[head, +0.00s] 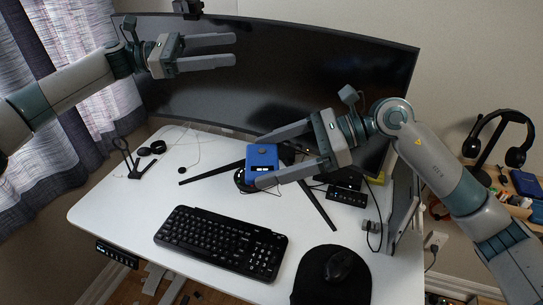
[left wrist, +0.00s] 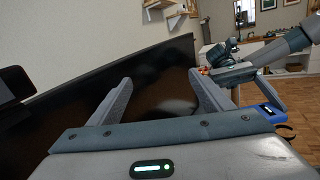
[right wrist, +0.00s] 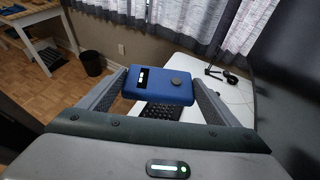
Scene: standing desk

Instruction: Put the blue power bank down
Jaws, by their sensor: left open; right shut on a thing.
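The blue power bank (head: 262,157) is a small blue box held between the fingers of my right gripper (head: 276,160). In the right wrist view the power bank (right wrist: 158,84) shows a small dark display and a round dark button, with a finger on each side. It is above the white desk (head: 120,203); its exact height is hard to tell. It also shows at the right edge of the left wrist view (left wrist: 269,114). My left gripper (head: 234,49) is open and empty, raised in front of the monitor's upper left.
A curved monitor (head: 290,75) on splayed legs spans the desk's back. A black keyboard (head: 222,241) and a mouse (head: 338,267) on a dark pad lie in front. Cables and a small black stand (head: 132,160) are at the left. The desk's left front is clear.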

